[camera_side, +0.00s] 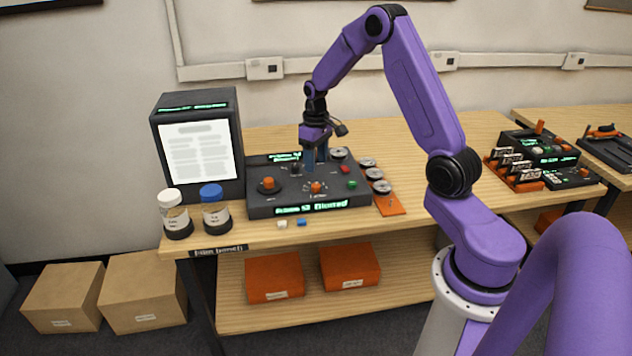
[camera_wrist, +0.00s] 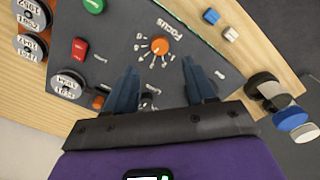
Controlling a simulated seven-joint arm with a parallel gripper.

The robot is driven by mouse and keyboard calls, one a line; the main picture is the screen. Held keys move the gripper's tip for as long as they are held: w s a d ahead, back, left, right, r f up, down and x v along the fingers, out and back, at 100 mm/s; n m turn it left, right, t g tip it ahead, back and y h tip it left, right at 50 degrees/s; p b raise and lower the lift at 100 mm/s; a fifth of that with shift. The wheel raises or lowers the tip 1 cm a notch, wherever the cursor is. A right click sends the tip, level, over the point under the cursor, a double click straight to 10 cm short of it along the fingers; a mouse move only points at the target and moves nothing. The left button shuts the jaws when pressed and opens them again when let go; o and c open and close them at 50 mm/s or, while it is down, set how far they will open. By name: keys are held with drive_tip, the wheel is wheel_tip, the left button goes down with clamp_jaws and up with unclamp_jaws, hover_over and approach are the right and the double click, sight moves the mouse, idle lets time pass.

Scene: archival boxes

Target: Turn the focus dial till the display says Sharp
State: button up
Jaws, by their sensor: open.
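The focus dial (camera_wrist: 160,46) is a small orange knob with tick marks around it and the word FOCUS beside it. In the side view the focus dial (camera_side: 316,187) sits near the front of the dark control panel (camera_side: 252,209). The green display (camera_side: 311,207) on the panel's front face reads Blurred; its smaller text is hard to read. My gripper (camera_side: 316,165) is open and empty above the panel, behind the dial. In the wrist view my gripper's fingertips (camera_wrist: 160,68) are apart, with the dial just beyond them and not between them.
Another orange knob (camera_side: 268,183), a red switch (camera_side: 345,170) and a green button (camera_side: 352,184) share the panel. Several labelled reels (camera_side: 381,187) stand to its right. A lit page screen (camera_side: 197,151) and two jars (camera_side: 216,214) stand left. Small blocks (camera_side: 301,222) lie in front.

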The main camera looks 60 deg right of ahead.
sight(316, 185)
wheel_tip(316, 185, down, 8)
drive_tip(key=shift+r, duration=0.1)
idle(0.4)
clamp_jaws()
